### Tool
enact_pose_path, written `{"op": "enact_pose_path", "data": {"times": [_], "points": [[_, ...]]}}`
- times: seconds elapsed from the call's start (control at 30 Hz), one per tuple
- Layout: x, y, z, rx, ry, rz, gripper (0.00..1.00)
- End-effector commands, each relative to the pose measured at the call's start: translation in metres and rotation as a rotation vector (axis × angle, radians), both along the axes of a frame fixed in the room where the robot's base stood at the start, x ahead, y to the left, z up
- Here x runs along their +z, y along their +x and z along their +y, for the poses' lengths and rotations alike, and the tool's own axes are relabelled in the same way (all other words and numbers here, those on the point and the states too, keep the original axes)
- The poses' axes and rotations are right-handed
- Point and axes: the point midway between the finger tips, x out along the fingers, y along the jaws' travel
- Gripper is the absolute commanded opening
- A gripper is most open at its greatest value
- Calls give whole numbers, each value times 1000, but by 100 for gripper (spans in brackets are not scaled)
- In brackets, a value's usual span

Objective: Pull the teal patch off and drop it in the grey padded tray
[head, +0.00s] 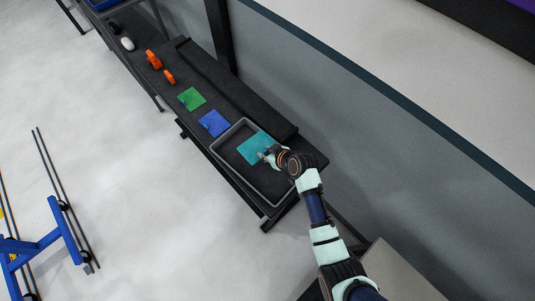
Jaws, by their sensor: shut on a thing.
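The fingertips are small and partly hidden by the wrist.
The tray sits at the near end of a long dark bench (225,81). A blue patch (213,123) and a green patch (191,98) lie beyond it. Two orange tools (153,60), a white object (128,44) and a dark one stand farther off. A grey wall runs along the right.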

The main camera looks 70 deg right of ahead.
Motion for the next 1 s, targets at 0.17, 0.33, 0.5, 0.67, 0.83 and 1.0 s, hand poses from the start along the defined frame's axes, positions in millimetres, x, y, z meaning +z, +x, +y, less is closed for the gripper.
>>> {"op": "enact_pose_path", "data": {"times": [0.17,0.33,0.5,0.67,0.83,1.0], "points": [[-34,0,0,1,1,0,0],[-45,0,0,0,0,0,0],[-43,0,0,0,0,0,0],[-43,0,0,0,0,0,44],[-43,0,0,0,0,0,58],[-43,0,0,0,0,0,58]]}}
